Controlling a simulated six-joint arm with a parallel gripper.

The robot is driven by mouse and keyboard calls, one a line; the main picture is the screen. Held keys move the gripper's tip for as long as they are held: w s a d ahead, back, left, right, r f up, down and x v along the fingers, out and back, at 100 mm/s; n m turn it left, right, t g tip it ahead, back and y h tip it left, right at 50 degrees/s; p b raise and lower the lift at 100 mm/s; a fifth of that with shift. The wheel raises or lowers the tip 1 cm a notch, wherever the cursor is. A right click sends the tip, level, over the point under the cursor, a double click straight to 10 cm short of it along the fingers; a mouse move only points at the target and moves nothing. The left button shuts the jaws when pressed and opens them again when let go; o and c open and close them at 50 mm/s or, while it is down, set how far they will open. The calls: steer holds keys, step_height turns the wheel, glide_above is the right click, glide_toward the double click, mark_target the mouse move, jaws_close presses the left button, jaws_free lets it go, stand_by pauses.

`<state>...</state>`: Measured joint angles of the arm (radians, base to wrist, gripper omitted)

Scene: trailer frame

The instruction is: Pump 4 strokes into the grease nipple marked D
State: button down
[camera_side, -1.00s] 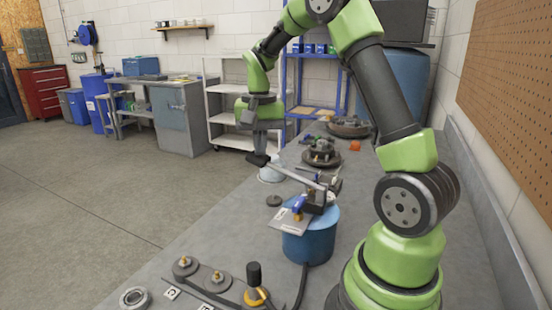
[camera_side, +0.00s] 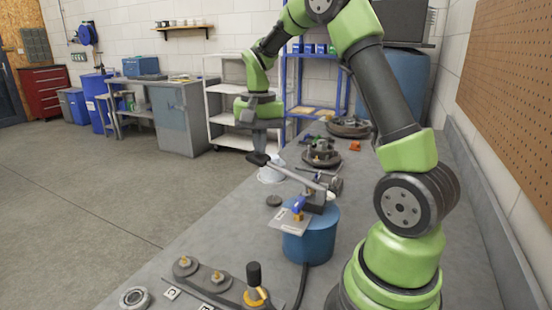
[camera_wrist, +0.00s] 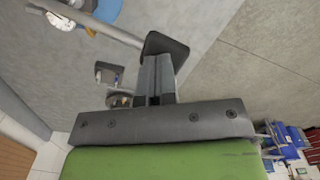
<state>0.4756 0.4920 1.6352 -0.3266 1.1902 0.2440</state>
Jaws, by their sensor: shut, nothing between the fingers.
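The blue grease pump bucket (camera_side: 308,242) stands on the bench with a grey lever (camera_side: 300,178) on top. The lever reaches out to the left and ends in a black grip (camera_side: 257,159). My gripper (camera_side: 261,150) is shut and empty, with its fingertips at the grip from above; I cannot tell if they touch. In the wrist view, the fingers (camera_wrist: 155,72) end at the black grip (camera_wrist: 164,46). A hose (camera_side: 302,287) runs from the bucket toward a black coupler with a yellow ring (camera_side: 255,285). Left of it are two brass-coloured nipples (camera_side: 185,261) (camera_side: 216,276).
A loose ring (camera_side: 134,298) lies at the front left of the bench. A small dark disc (camera_side: 274,201) lies left of the bucket. A hub-like part (camera_side: 321,153) and a white container (camera_side: 271,174) stand behind. The bench's left edge borders open floor.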

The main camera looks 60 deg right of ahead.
mark_target(257, 160)
steer(key=shift+w+f, duration=0.2)
steer(key=shift+f, duration=0.6)
steer(key=shift+w+f, duration=0.2)
steer(key=shift+f, duration=0.9)
steer(key=shift+f, duration=1.3)
steer(key=shift+s+r, duration=0.2)
steer(key=shift+r, duration=1)
steer(key=shift+s+r, duration=0.2)
steer(key=shift+r, duration=1.05)
steer(key=shift+s+r, duration=0.2)
steer(key=shift+r, duration=1)
